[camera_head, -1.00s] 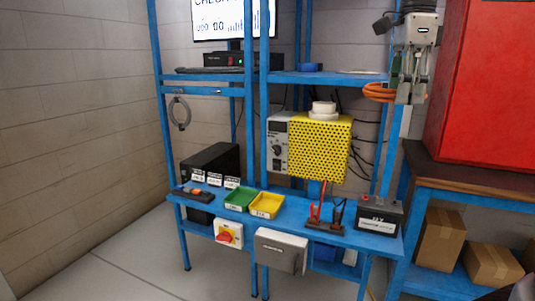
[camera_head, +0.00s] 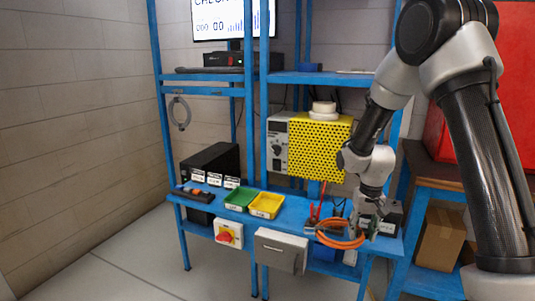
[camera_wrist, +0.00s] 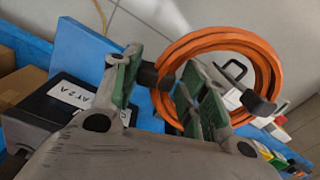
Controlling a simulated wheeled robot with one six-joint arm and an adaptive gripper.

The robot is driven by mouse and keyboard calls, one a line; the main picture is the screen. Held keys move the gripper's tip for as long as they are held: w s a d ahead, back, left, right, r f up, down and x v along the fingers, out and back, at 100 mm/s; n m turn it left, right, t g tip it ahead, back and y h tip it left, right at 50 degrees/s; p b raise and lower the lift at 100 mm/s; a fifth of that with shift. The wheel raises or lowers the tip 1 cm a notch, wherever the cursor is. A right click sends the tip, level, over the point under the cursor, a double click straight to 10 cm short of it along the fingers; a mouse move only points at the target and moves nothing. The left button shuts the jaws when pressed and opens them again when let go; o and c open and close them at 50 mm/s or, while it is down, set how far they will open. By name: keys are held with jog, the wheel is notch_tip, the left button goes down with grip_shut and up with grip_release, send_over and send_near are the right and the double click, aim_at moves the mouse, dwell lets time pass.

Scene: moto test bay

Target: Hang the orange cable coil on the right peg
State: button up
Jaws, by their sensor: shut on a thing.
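The orange cable coil (camera_head: 340,245) is a ring in front of the right part of the blue bench in the head view. My gripper (camera_head: 368,224) is at its right side and shut on it. In the wrist view my gripper (camera_wrist: 170,85) has the near side of the orange cable coil (camera_wrist: 225,38) between its fingers, and the rest of the loop extends beyond them.
A grey coil (camera_head: 188,115) hangs on the left of the rack. The bench (camera_head: 293,214) carries a green tray (camera_head: 238,207), a yellow tray (camera_head: 274,214) and a battery (camera_head: 394,220) close behind my gripper. A yellow perforated box (camera_head: 318,150) stands above. A grey box (camera_head: 280,250) hangs below the bench edge.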

jog(key=shift+w+f+n, duration=0.25)
jog(key=shift+f+n, duration=0.05)
jog(key=shift+f, duration=0.4)
jog(key=shift+w+f+n, duration=0.2)
jog(key=shift+f+n, duration=0.1)
jog(key=shift+f, duration=0.35)
